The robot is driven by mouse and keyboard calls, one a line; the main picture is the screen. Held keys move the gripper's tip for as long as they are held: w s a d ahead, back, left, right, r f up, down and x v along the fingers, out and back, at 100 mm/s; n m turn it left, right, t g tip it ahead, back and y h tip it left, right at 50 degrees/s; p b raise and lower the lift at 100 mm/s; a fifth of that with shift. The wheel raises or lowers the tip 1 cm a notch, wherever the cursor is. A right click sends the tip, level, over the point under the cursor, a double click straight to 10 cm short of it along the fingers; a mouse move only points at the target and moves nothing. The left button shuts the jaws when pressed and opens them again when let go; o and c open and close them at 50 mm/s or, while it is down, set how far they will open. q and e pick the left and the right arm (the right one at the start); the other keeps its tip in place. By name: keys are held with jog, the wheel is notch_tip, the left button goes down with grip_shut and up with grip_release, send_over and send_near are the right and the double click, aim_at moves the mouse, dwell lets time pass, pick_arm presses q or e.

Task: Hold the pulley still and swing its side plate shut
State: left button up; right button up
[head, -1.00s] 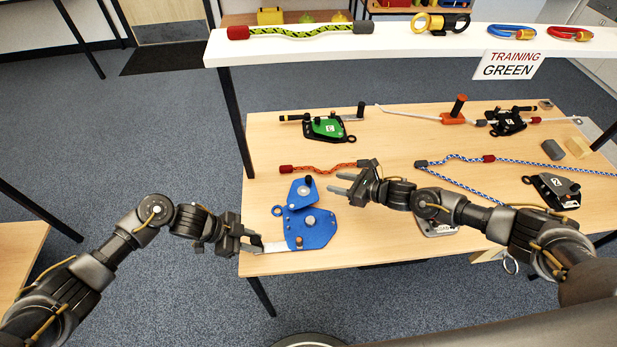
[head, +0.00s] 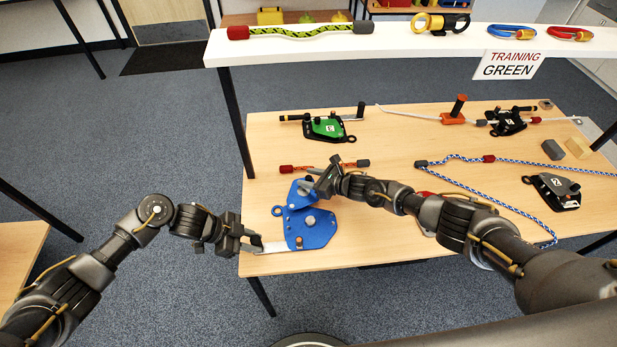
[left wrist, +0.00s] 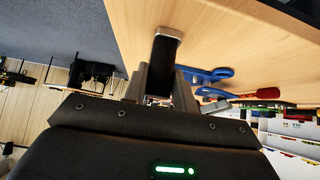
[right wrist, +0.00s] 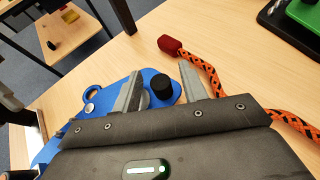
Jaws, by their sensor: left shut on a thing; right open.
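The blue pulley (head: 318,232) lies near the front-left edge of the table. Its blue side plate (head: 294,196), with a black knob (right wrist: 162,88), is swung out from the body toward the back. My left gripper (head: 258,244) is shut on the dark end of the pale bar (head: 277,247) at the pulley's front left; the left wrist view shows a dark handle (left wrist: 164,70) between its fingers. My right gripper (right wrist: 161,72) is open, with a finger on each side of the black knob. In the head view my right gripper (head: 308,186) partly covers the plate.
A green device (head: 325,128) stands farther back, and a blue-white rope (head: 450,160) and a black device (head: 556,190) lie to the right. A white shelf (head: 400,44) spans the back.

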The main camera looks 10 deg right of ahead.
jog(key=shift+w+a+f, duration=0.1)
jog(key=shift+w+a, duration=0.05)
jog(key=shift+a, duration=0.05)
grip_shut()
dwell(0.3)
jog(key=shift+d, duration=0.1)
